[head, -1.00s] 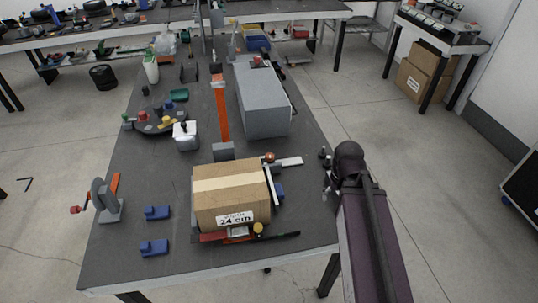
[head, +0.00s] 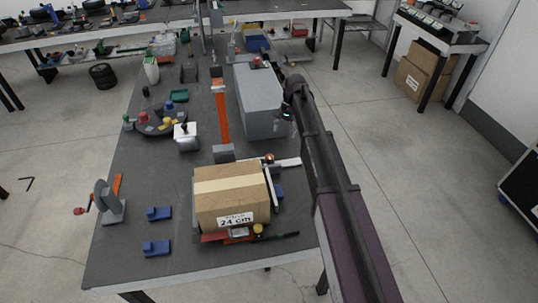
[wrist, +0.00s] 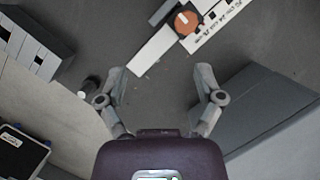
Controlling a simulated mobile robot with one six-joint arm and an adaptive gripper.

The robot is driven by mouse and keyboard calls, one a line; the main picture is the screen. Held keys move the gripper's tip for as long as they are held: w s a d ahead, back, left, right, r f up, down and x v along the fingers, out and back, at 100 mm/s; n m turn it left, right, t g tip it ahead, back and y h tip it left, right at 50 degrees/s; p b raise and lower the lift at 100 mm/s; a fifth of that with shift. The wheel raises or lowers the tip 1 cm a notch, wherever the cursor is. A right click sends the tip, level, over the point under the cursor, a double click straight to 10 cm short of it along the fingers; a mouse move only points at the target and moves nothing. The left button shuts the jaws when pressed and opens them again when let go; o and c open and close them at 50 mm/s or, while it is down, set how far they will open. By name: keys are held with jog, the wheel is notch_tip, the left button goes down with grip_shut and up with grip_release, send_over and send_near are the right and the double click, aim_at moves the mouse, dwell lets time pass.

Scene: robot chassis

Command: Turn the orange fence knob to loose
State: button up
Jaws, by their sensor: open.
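The orange fence knob (wrist: 186,21) is a round orange disc with a pale line across it, at the top of the wrist view. It sits on a white ruled fence strip (wrist: 213,28) with printed numbers. In the head view, the knob (head: 269,157) is a small orange-red dot just behind the cardboard box (head: 230,195). My gripper (wrist: 160,76) is open with nothing between its fingers. The knob is beyond the fingertips, apart from them. In the head view, my gripper (head: 286,108) is beside the grey block, farther back than the knob.
The long grey block (head: 262,100) stands close by my gripper. The box, labelled 24 cm, rests in front of the knob. A yellow knob (head: 258,228) is at the box's front.

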aim_at(269, 156)
jog(key=shift+m+g, duration=0.3)
jog(key=w+a, duration=0.3)
jog(key=shift+w+r, duration=0.15)
jog(key=shift+r, duration=0.15)
jog(key=shift+f, duration=0.2)
jog(key=b+x, duration=1.2)
jog(key=x, duration=0.1)
jog(key=shift+a+f+b, duration=0.15)
jog(key=shift+b, duration=0.15)
dwell(0.4)
jog(key=c, duration=1.2)
